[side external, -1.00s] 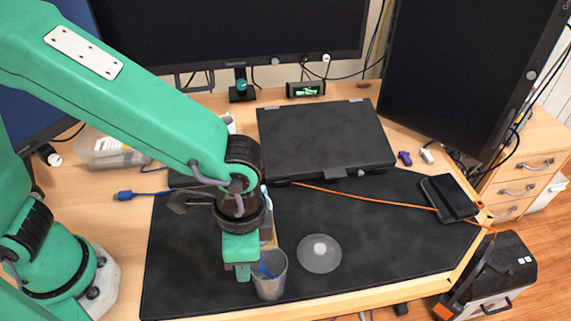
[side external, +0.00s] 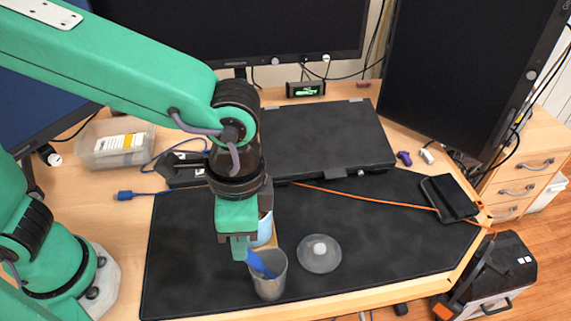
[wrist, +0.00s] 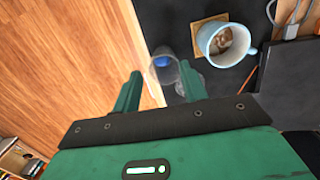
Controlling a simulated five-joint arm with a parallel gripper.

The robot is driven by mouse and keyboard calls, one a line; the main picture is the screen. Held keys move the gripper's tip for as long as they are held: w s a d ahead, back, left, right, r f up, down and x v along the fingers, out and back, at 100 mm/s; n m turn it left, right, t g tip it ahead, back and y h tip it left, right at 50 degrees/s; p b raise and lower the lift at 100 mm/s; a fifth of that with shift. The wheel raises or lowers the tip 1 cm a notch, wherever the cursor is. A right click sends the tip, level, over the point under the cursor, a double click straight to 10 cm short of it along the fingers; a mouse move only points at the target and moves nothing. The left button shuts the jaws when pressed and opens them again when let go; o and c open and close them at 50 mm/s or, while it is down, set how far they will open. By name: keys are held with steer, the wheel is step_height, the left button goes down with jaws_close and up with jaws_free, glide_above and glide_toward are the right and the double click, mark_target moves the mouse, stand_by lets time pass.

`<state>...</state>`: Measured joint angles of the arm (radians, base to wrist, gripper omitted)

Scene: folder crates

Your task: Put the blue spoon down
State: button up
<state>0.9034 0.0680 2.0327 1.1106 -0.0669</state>
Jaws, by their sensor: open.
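The blue spoon (side external: 262,264) leans inside a grey translucent cup (side external: 269,287) near the front of the black desk mat. Its upper end sticks out over the cup's left rim, close to my fingertips. My gripper (side external: 240,248) is open just above and left of the cup. In the wrist view my gripper's fingers (wrist: 158,88) stand apart. There the cup (wrist: 181,88) lies beyond them, with the blue of the spoon (wrist: 161,61) inside it. The spoon's lower part is blurred by the cup wall.
A light-blue mug (wrist: 227,45) stands on a wooden coaster behind the cup, partly behind my gripper in the side view. A round grey lid (side external: 320,254) lies right of the cup.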

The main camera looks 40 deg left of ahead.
steer(key=shift+r, duration=0.2)
stand_by(0.5)
steer(key=shift+w+a+r, duration=0.15)
steer(key=shift+w+a, duration=0.05)
steer(key=shift+a, duration=0.1)
steer(key=a+r+n+t, duration=0.3)
steer(key=a+n, duration=0.1)
steer(key=a, duration=0.9)
steer(key=a+r+n+t, duration=0.3)
steer(key=a+n, duration=0.2)
steer(key=a, duration=0.8)
steer(key=shift+w+a+n+h, duration=0.3)
steer(key=shift+d+r, duration=0.1)
steer(key=shift+c, duration=0.4)
